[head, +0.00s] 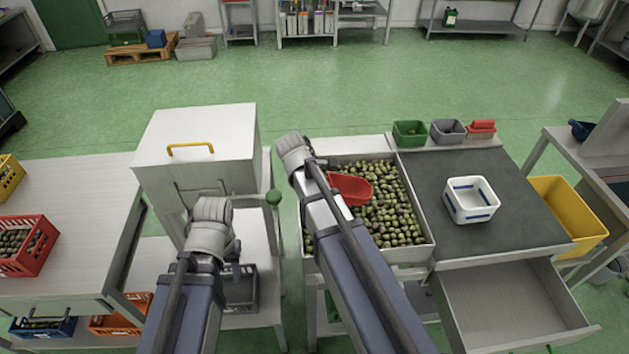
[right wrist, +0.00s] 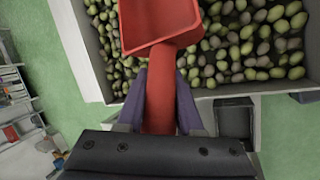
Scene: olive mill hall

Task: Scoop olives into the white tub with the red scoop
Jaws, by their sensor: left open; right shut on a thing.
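My right gripper (right wrist: 160,78) is shut on the scoop's red handle, one finger on each side. Green and dark olives (head: 385,210) fill the bin; whether the scoop touches them I cannot tell. The white tub (head: 471,213), with blue marks, stands upright and looks empty on the dark worktop right of the bin. My left gripper (head: 238,270) is open and empty, low at the left, away from bin and tub.
A white box with a yellow handle (head: 190,150) stands left of the bin. Green (head: 409,133), grey (head: 447,131) and red (head: 481,129) small containers line the worktop's back. An open drawer (head: 515,308) juts out below the tub. A yellow bin (head: 568,210) is at the right.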

